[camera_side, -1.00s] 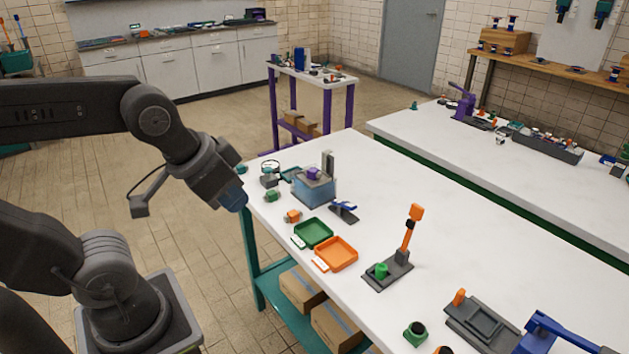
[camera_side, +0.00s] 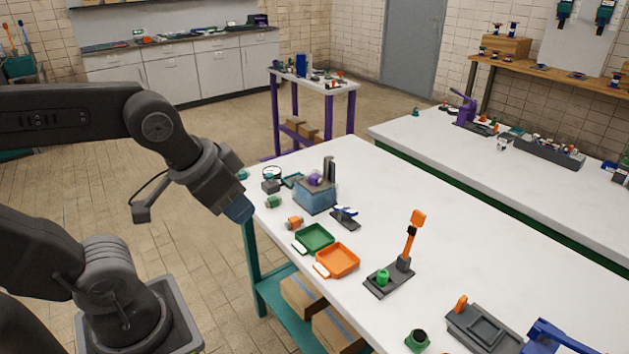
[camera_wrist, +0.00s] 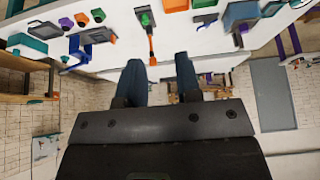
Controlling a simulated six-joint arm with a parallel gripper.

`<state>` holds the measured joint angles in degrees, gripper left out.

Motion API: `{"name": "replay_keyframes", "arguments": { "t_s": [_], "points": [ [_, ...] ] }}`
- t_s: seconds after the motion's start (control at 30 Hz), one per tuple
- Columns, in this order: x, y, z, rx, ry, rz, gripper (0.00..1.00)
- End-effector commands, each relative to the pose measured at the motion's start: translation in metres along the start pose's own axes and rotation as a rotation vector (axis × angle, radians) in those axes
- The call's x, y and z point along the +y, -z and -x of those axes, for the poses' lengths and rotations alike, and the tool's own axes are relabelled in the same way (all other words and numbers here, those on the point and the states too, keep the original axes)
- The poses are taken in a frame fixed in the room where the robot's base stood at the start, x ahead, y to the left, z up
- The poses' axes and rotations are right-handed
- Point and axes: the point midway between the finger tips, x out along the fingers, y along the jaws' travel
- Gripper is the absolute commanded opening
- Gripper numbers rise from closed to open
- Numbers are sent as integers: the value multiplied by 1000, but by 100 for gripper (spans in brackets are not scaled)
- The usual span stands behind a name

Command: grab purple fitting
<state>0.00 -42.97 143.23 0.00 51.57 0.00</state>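A purple fitting (camera_side: 316,180) sits on top of a translucent blue box (camera_side: 314,198) near the left end of the white table. In the wrist view, a small purple piece (camera_wrist: 66,23) stands in a row at the upper left; I cannot tell whether it is the same fitting. My gripper (camera_side: 238,210) is at the table's left edge in the side view, to the left of the box and apart from it. In the wrist view my gripper (camera_wrist: 161,75) shows two blue fingers spread with an empty gap between them.
A green fitting (camera_side: 274,202) and an orange fitting (camera_side: 294,223) stand near the table edge. Green (camera_side: 315,238) and orange (camera_side: 337,260) trays, a blue-handled tool (camera_side: 344,214) and an orange-handled lever stand (camera_side: 390,278) are to the right. The table's far middle is clear.

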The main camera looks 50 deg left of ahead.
Motion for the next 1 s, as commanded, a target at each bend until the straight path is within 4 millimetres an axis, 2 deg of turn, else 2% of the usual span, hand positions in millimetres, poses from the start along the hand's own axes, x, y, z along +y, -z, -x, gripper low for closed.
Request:
{"name": "replay_keyframes", "arguments": {
  "t_s": [0.03,0.2,0.43,0.53,0.57,0.67,0.8,0.9,1.0],
  "points": [
    [0,0,0,0,0,0,36],
    [0,0,0,0,0,0,52],
    [1,2,0,4,-4,1,52],
    [7,20,0,37,-37,9,52],
    [10,30,0,57,-54,15,52],
    [23,80,-2,157,-130,50,52],
    [34,170,-10,347,-217,155,52],
    [31,232,-22,480,-231,255,52],
    [17,286,-40,600,-201,370,52]
  ]
}}
